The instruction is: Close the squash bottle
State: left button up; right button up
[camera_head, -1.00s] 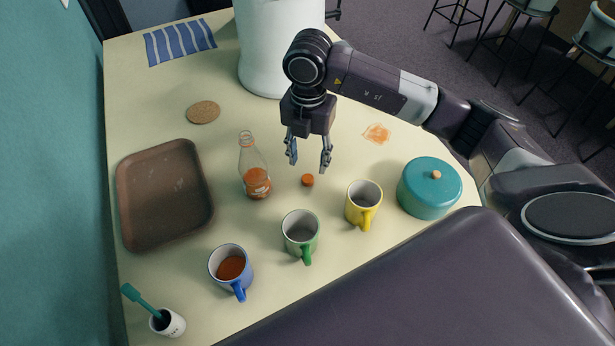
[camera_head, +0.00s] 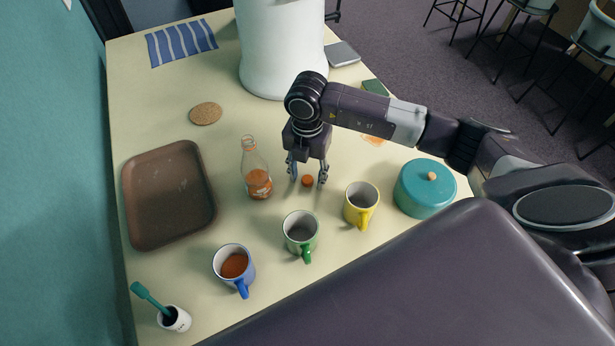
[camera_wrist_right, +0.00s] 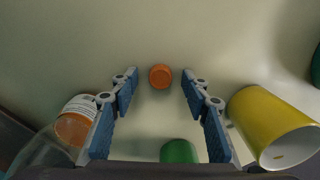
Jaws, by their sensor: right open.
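The squash bottle (camera_head: 257,172) stands upright and uncapped on the table, clear with orange liquid in its lower part; it also shows at the lower left of the right wrist view (camera_wrist_right: 72,128). Its orange cap (camera_head: 307,181) lies on the table to the right of the bottle. My right gripper (camera_head: 307,181) points down over the cap with open fingers, one on each side of it. In the right wrist view the cap (camera_wrist_right: 160,76) appears between and beyond the fingertips (camera_wrist_right: 157,82), not gripped. My left gripper is not in view.
A green mug (camera_head: 300,234), yellow mug (camera_head: 361,204) and blue mug (camera_head: 234,268) stand near the front. A brown tray (camera_head: 168,195) lies left of the bottle. A teal pot (camera_head: 425,190) stands right. A large white cylinder (camera_head: 275,60) stands at the back.

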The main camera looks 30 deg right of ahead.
jog(key=c, duration=0.8)
jog(key=shift+o, duration=0.2)
jog(key=shift+r, duration=0.15)
jog(key=shift+r, duration=0.55)
notch_tip(320, 180, up, 13)
jog(key=b, duration=0.4)
notch_tip(320, 180, up, 4)
send_over(307, 178)
jog(key=shift+s+r, duration=0.2)
jog(key=shift+r, duration=0.65)
